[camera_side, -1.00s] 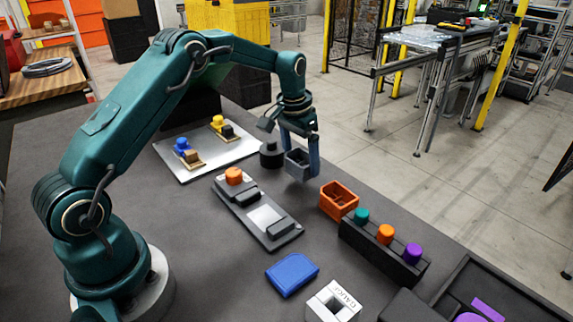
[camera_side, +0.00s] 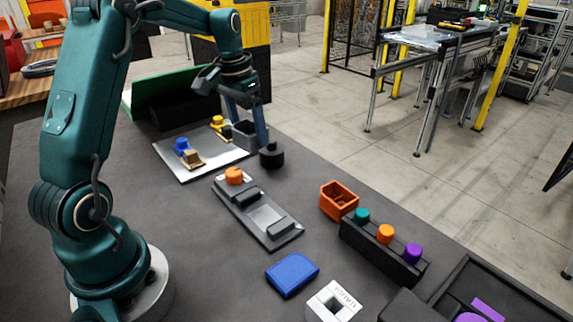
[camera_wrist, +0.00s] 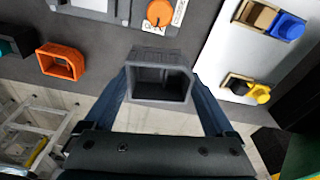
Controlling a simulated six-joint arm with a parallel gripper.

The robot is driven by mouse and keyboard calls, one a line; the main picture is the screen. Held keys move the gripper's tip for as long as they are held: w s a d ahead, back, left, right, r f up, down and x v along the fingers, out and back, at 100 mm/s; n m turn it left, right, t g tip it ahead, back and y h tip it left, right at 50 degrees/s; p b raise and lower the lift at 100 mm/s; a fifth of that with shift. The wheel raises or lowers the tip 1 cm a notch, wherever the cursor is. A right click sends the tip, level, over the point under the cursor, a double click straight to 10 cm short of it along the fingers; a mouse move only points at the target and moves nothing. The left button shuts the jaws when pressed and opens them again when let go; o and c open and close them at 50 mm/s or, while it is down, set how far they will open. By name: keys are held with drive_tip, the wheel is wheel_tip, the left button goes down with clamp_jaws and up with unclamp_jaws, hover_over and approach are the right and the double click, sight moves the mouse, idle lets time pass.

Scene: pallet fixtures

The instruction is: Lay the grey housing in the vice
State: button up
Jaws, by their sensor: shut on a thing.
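The grey housing (camera_side: 244,136), a small open box, is between the two fingers of my gripper (camera_side: 246,128). The gripper is shut on it. The wrist view shows the housing (camera_wrist: 160,78) with a blue finger at each side and its hollow facing the camera. The vice (camera_side: 258,212) is a long grey fixture with two raised jaw blocks, a pale bed and an orange knob (camera_side: 234,175). It stands nearer the camera than the housing, and its bed is empty.
The pale plate (camera_side: 205,162) carries a blue clamp (camera_side: 184,150) and a yellow clamp (camera_side: 218,126). An orange housing (camera_side: 338,200), a rack of coloured knobs (camera_side: 385,252) and a blue block (camera_side: 291,274) lie around the vice.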

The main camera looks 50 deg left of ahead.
drive_tip(key=s+d+m, duration=0.1)
drive_tip(key=s+d, duration=0.2)
drive_tip(key=d, duration=0.3)
drive_tip(key=s+d+m, duration=0.1)
drive_tip(key=s+d, duration=0.2)
drive_tip(key=d, duration=0.4)
drive_tip(key=shift+w+a+f, duration=0.1)
drive_tip(key=shift+w+f, duration=0.05)
drive_tip(key=shift+f, duration=1.3)
drive_tip(key=shift+w+a+f, duration=0.1)
drive_tip(key=shift+f, duration=1.3)
drive_tip(key=shift+f, duration=0.95)
drive_tip(key=o, duration=1.1)
drive_tip(key=shift+r, duration=4.5)
